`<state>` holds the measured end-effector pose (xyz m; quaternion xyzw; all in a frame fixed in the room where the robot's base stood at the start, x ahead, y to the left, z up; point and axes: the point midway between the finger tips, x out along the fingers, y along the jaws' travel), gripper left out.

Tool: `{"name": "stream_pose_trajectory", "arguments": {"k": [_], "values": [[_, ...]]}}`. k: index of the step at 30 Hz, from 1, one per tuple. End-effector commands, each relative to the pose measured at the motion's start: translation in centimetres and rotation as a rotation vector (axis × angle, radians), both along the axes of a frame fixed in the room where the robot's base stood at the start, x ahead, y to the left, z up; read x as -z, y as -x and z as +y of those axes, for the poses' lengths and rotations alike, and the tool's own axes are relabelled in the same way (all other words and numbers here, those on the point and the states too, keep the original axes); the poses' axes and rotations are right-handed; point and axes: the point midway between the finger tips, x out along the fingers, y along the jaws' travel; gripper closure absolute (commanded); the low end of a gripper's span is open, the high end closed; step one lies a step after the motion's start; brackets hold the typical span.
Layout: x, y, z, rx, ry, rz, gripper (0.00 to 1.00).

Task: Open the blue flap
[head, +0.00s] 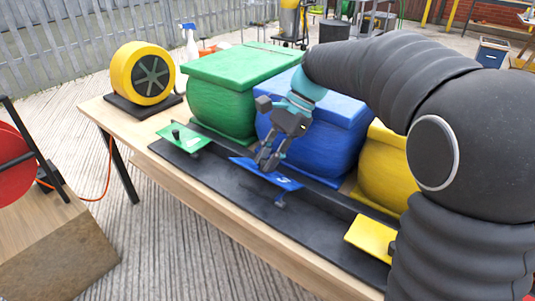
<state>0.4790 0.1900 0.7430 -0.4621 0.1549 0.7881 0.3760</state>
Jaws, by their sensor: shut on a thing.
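The blue flap (277,178) is a thin blue panel at the front foot of the blue inflatable block (330,128). It projects over a black base strip. My gripper (266,163) points down at the flap from above, its fingertips closed at the flap's upper part near the block. The fingers hide what exactly is pinched between them, perhaps a small knob on the flap.
A green flap (184,139) lies before the green block (232,105), and a yellow flap (371,238) before the yellow block (386,180). A yellow blower (141,77) stands at the table's left end. The wooden tabletop's front edge (235,227) is clear.

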Motion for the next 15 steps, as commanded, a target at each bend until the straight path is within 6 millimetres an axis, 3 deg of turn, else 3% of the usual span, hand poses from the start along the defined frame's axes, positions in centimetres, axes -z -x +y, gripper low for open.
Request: {"name": "stream_pose_trajectory", "arguments": {"k": [5,6,9,15], "values": [[0.01,-0.05,0.03,0.001,0.0,-0.002,1.0],[0.02,-0.06,0.03,0.001,0.0,-0.002,0.76],[0.02,-0.06,0.03,0.001,0.0,-0.002,0.53],[0.02,-0.04,0.03,0.001,0.001,-0.002,0.53]]}}
